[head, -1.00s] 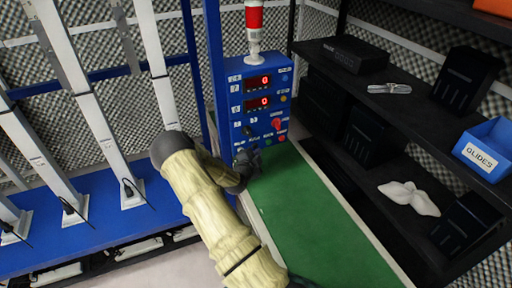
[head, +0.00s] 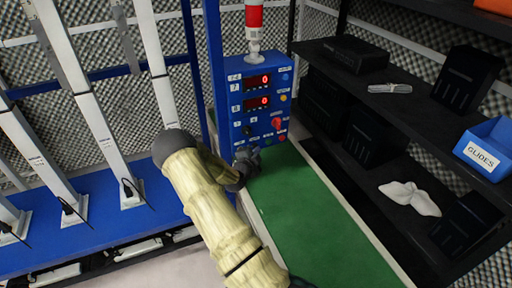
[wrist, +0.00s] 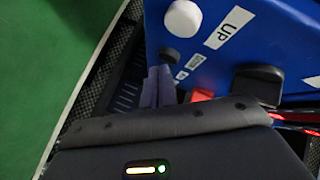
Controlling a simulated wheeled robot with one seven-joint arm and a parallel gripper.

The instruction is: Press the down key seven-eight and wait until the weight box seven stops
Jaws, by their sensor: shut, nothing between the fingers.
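The blue control panel (head: 258,88) stands past the far end of the green surface. Its two red displays, 7 (head: 257,82) and 8 (head: 257,103), both read 0. My gripper (head: 246,158) is at the panel's lower left in the head view, hiding some keys. In the wrist view my gripper (wrist: 158,88) is shut and empty, its fingertips close to the panel just below a dark round key (wrist: 170,56). Contact cannot be told. A white key (wrist: 184,18) sits beside an "UP" label (wrist: 229,27). Smaller labels are unreadable. Weight box seven cannot be identified.
A red knob (head: 276,123) is on the panel's right; a black knob (wrist: 258,82) shows in the wrist view. A red-and-white beacon (head: 254,22) tops the panel. Dark shelves stand right, with a blue GLIDES bin (head: 484,150). White slanted posts (head: 104,125) stand left. The green surface (head: 310,215) is clear.

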